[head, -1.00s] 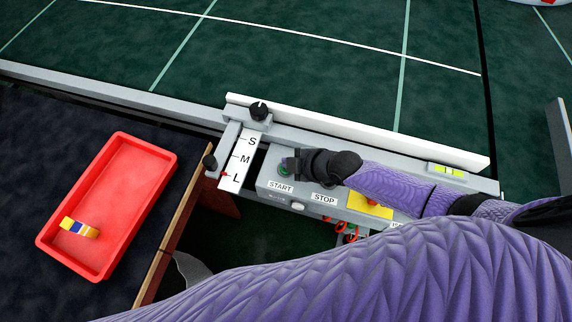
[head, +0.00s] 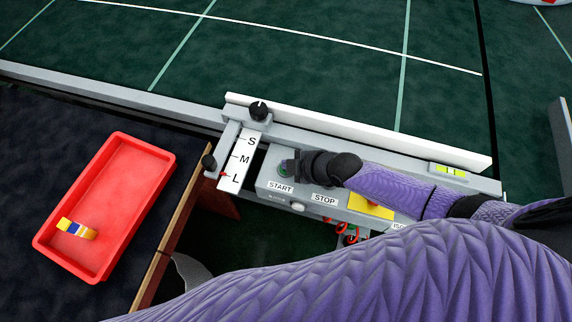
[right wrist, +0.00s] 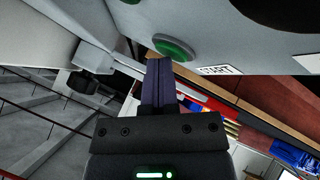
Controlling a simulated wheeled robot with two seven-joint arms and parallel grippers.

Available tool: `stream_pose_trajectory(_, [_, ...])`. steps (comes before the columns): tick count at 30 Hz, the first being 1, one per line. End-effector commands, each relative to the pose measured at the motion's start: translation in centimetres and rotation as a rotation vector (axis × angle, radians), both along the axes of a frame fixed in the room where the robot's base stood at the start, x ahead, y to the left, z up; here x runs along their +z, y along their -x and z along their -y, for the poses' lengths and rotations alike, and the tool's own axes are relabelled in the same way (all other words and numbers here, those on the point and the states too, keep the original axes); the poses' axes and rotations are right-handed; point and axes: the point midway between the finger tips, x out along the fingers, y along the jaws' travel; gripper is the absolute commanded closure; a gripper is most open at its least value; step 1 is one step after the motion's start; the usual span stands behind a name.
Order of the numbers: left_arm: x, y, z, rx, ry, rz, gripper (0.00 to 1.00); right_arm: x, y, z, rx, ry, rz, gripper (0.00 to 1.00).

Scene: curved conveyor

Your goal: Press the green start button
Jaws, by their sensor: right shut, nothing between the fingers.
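The green start button (right wrist: 174,48) sits in a grey ring on the control box in the right wrist view, beside the START label (right wrist: 216,70). My right gripper (right wrist: 158,64) is shut and empty, with its fingertips close to the button's edge; I cannot tell whether they touch it. In the head view my right gripper (head: 291,167) covers most of the button, and only a sliver of green (head: 283,171) shows. The grey control box (head: 268,188) carries START and STOP labels. My left gripper is not in view.
A red tray (head: 119,160) at the left holds a small striped block (head: 76,229). A slider panel marked S, M, L (head: 241,160) with black knobs stands left of the box. A white rail (head: 350,132) runs behind it, before the green conveyor surface (head: 300,75). A yellow plate (head: 371,207) lies right of STOP.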

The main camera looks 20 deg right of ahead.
Motion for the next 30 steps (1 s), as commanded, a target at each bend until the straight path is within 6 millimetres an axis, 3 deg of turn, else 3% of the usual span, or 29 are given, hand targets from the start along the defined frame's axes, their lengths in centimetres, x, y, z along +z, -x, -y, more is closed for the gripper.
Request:
stream_pose_trajectory(12, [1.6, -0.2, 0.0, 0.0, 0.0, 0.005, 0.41, 1.8, 0.0, 0.0, 0.0, 0.001, 0.0, 1.0])
stream_pose_trajectory(23, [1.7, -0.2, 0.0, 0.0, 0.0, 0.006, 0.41, 1.9, 0.0, 0.0, -0.001, 0.001, 0.0, 1.0])
stream_pose_trajectory(30, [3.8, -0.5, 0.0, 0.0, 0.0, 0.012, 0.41, 4.3, 0.0, 0.0, -0.001, 0.0, 0.001, 1.0])
